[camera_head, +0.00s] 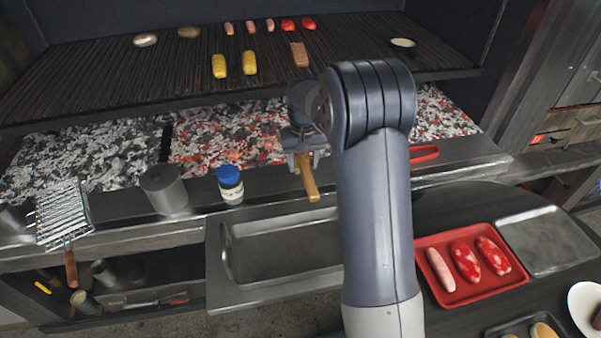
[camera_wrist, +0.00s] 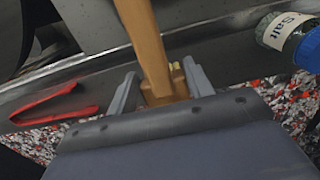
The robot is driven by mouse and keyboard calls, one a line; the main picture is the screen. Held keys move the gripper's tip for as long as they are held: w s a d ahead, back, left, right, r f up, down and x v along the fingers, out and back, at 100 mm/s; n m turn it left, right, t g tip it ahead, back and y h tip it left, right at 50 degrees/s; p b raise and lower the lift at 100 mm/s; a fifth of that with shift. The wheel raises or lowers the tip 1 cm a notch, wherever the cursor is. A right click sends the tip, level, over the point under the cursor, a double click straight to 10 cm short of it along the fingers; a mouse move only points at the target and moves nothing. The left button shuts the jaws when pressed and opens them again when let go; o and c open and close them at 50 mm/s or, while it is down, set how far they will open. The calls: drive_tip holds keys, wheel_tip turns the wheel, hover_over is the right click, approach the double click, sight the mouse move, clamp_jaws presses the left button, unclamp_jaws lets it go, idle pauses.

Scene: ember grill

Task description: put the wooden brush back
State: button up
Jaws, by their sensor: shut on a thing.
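My gripper (camera_head: 302,153) is shut on the wooden brush (camera_head: 308,180). It holds the brush near the metal front ledge of the grill, with the brush's long wooden part pointing down and towards the camera. In the wrist view the same wooden brush (camera_wrist: 145,42) runs between the fingers of my gripper (camera_wrist: 158,88) and out past the top edge. The brush's other end is hidden by the gripper, and I cannot make out its bristles clearly.
A blue-capped salt jar (camera_head: 230,185) and a metal cup (camera_head: 163,190) stand on the ledge (camera_head: 110,232) to the left. Red tongs (camera_head: 424,154) lie to the right. A steel basin (camera_head: 280,252) is below. Glowing coals (camera_head: 215,140) lie behind, under the food-laden grill (camera_head: 100,80).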

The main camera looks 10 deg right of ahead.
sight(303, 162)
wheel_tip(303, 162, down, 6)
drive_tip(key=shift+r+p, duration=0.1)
drive_tip(key=shift+p, duration=0.4)
drive_tip(key=shift+f+b, duration=0.4)
drive_tip(key=shift+f, duration=0.15)
drive_tip(key=o, duration=0.9)
drive_tip(key=shift+r, duration=0.15)
wheel_tip(303, 162, up, 13)
drive_tip(key=shift+f+b, duration=0.2)
drive_tip(key=shift+b, duration=0.15)
drive_tip(key=shift+f, duration=0.1)
